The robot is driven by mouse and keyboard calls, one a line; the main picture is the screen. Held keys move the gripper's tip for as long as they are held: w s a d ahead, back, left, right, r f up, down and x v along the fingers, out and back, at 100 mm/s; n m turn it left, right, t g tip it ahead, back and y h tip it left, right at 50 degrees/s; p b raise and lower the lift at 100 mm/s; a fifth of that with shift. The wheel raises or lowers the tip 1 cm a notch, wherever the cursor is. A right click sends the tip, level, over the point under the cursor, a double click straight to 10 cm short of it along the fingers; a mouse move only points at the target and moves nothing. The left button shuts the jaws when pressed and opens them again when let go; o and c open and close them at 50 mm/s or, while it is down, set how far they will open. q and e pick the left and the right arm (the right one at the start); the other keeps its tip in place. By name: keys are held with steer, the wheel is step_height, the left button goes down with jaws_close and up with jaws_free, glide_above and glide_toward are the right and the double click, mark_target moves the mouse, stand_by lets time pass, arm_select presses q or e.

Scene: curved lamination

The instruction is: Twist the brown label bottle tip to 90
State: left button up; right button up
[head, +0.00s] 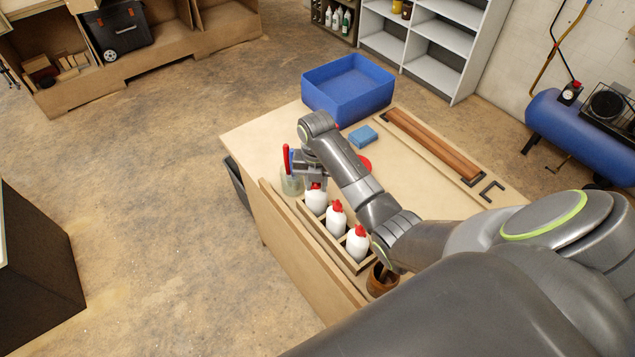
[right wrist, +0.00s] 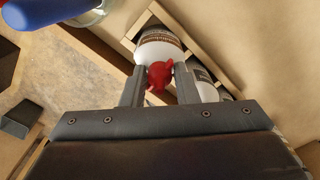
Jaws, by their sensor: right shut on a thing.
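The brown label bottle (right wrist: 157,46) is white with a red tip (right wrist: 160,76) and a brown band of print. It stands in a wooden rack and shows as the farthest white bottle (head: 315,201) in the head view. My right gripper (right wrist: 159,73) is shut on its red tip, with one finger on each side. In the head view my right gripper (head: 315,180) is just above that bottle, partly hidden by the arm. The tip's exact angle cannot be told. My left gripper is not in view.
Two more white bottles with red tips, a middle one (head: 336,219) and a near one (head: 357,244), stand in the rack (head: 363,266). A glass jar (head: 291,185) stands close to the gripper.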

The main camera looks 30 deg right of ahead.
steer(key=shift+s+f, duration=0.25)
steer(key=shift+f, duration=0.05)
steer(key=n, duration=0.4)
steer(key=shift+n, duration=0.8)
steer(key=o, duration=0.6)
steer(key=shift+w, duration=0.1)
steer(key=shift+o, duration=1.1)
steer(key=shift+w+d, duration=0.1)
steer(key=shift+w, duration=0.15)
steer(key=shift+r, duration=0.1)
